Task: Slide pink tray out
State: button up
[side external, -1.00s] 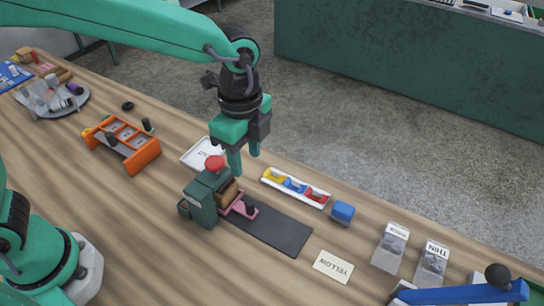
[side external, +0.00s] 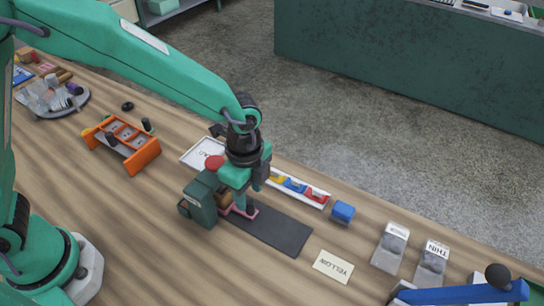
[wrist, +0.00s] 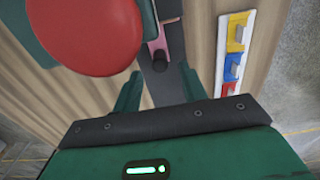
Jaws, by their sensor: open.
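The pink tray (side external: 248,211) sits low at the front of a small green machine (side external: 202,203) with a red knob (side external: 214,162) on top. The tray rests at the near end of a dark grey strip (side external: 280,233). In the wrist view the tray (wrist: 152,30) carries a black knob (wrist: 158,55). My gripper (side external: 244,203) is over the tray and hides part of it in the side view. In the wrist view its two fingers (wrist: 160,92) are apart, one on each side of the strip, just short of the knob. I cannot tell if they touch anything.
A white holder (side external: 297,187) with yellow, blue and red pieces lies behind the strip. A blue block (side external: 342,212) and a YELLOW card (side external: 333,266) lie to the right. A white tray (side external: 203,152) is behind the machine. The strip's right part is clear.

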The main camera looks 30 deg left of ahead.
aim_at(250, 202)
jog(key=shift+f, duration=2.1)
jog(key=shift+c, duration=0.4)
jog(key=shift+d, duration=0.1)
grip_shut()
